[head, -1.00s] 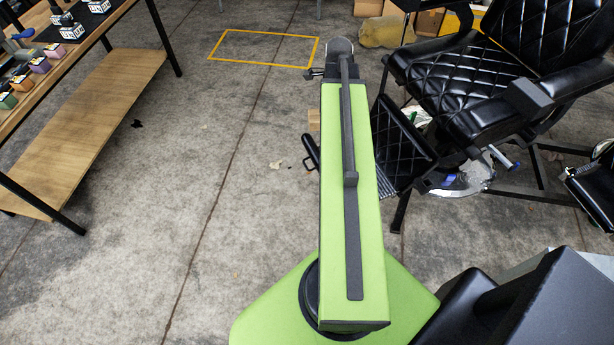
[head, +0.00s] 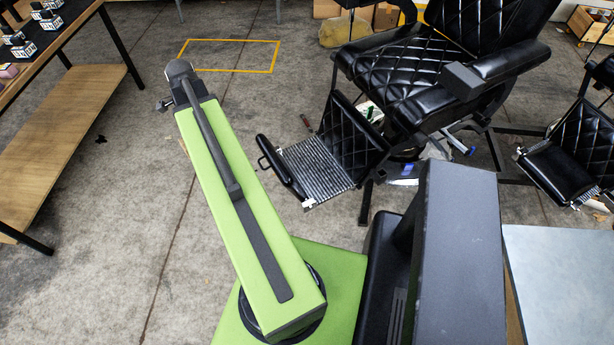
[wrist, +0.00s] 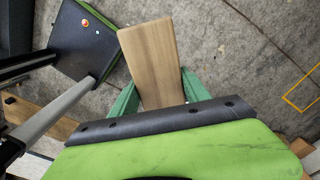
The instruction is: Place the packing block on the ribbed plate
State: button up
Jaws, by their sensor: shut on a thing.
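The packing block (wrist: 150,62) is a plain light-wood slab in the wrist view. My gripper (wrist: 160,92) has green fingers shut on the block's near end, and the rest sticks out over the grey floor. In the head view my green arm hides the fingers and nearly all of the block. The ribbed plate (head: 318,167) is the silvery footrest of the black barber chair, right of my arm in the head view. No block shows on it. I cannot make out the plate in the wrist view.
The black barber chair (head: 415,75) stands behind the plate, with a dark bar along the plate's left edge. A workbench with a wooden shelf (head: 75,130) stands at the left. A yellow floor outline (head: 228,70) lies at the back. Floor between is mostly clear.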

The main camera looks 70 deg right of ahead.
aim_at(320, 166)
jog(key=u, duration=0.1)
jog(key=k, duration=1.05)
jog(key=z, duration=0.9)
jog(key=i, duration=1.3)
jog(key=z, duration=0.05)
